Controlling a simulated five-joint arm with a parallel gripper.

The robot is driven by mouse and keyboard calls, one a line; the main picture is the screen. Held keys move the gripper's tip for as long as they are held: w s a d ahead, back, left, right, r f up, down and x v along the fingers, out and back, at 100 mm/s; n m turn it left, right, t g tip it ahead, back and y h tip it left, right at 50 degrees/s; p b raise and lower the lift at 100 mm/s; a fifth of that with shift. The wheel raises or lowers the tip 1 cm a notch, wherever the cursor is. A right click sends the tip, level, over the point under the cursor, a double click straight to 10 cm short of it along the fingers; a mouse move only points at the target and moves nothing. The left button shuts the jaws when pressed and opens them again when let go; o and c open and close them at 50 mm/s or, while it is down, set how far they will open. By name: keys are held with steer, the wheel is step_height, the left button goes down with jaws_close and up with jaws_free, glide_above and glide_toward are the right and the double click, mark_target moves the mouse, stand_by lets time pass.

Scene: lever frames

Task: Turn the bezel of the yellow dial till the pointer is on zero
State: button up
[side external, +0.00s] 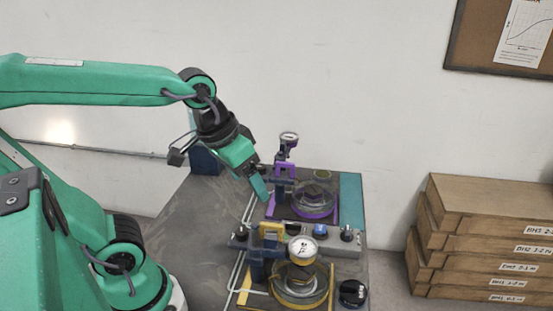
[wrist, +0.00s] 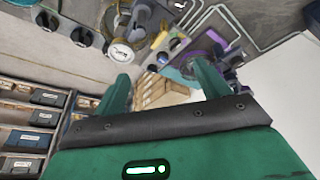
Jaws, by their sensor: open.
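The yellow dial (side external: 302,250) has a pale round face and a yellow bezel, and is mounted on the yellow-framed stand (side external: 270,230) at the front of the bench. Its face is too small to read the pointer against zero. In the wrist view a pale dial face (wrist: 120,55) shows at the upper left, beside yellow parts; it seems to be the same dial. My gripper (side external: 262,190) is open and empty. It hangs behind and left of the yellow dial, near the purple stand, apart from the dial. Its two fingers (wrist: 163,80) show spread in the wrist view.
A purple stand (side external: 316,212) with its own small dial (side external: 289,138) is behind the yellow one. A grey strip with knobs (side external: 320,231) runs between them. A black knob (side external: 353,293) sits at front right. The bench's left side (side external: 195,225) is clear. Stacked boxes (side external: 490,235) stand right.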

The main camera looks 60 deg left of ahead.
mark_target(303, 246)
steer(key=w+d+f+g, duration=0.1)
steer(key=w+d, duration=0.1)
steer(key=d, duration=0.1)
steer(key=w+d+f+n+g, duration=0.1)
steer(key=w+d, duration=0.1)
steer(key=d, duration=0.1)
steer(key=w+d+f+g, duration=0.2)
steer(key=d, duration=0.2)
steer(key=shift+w+n, duration=0.4)
steer(key=shift+a+f, duration=0.1)
steer(key=shift+f, duration=3.75)
steer(key=c, duration=1)
steer(key=shift+m, duration=0.6)
steer(key=o, duration=1)
